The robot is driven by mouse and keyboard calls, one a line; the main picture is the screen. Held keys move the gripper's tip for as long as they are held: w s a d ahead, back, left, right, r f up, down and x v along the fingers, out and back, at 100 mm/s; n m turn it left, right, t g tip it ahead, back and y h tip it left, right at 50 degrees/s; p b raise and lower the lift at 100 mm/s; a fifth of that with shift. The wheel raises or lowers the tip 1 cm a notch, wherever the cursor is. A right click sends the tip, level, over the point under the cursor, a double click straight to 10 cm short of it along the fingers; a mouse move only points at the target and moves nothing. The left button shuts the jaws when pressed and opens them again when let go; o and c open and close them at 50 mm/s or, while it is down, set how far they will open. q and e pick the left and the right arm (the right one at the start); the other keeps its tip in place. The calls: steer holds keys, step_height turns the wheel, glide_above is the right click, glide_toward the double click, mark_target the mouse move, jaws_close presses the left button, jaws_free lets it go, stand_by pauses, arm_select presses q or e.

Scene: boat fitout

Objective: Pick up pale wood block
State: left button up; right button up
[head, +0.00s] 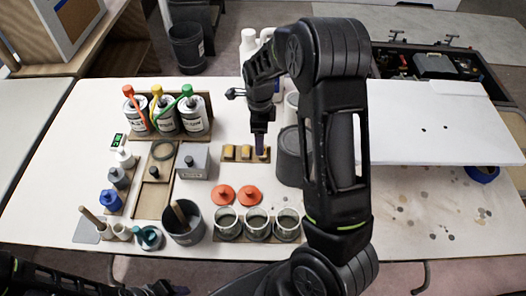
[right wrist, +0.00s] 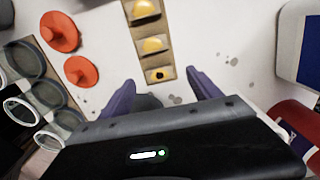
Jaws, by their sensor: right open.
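A tan wooden strip (head: 233,161) lies on the white table and bears three small yellowish blocks. The left one (head: 229,152), the middle one (head: 246,152) and the right one are in a row; I cannot tell which is the pale wood block. In the right wrist view they run down the strip (right wrist: 139,32), and the nearest block (right wrist: 160,74) has a dark spot. My right gripper (head: 260,151) points down over the strip's right end. Its fingers (right wrist: 160,82) are apart, with nothing held. My left gripper (head: 168,289) is at the bottom edge, mostly cut off.
Two orange-red knobbed discs (head: 235,195) and several grey cups (head: 257,225) stand in front of the strip. A dark grey container (head: 288,158) stands close on its right. A grey box (head: 194,161) is to its left. Labelled bottles (head: 165,115) stand behind left.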

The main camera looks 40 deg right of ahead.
steer(key=shift+s+f+p, duration=0.2)
steer(key=shift+f+p, duration=0.45)
steer(key=shift+f, duration=2)
steer(key=c, duration=1.4)
steer(key=shift+r, duration=0.15)
step_height(320, 180, up, 10)
steer(key=b, duration=0.1)
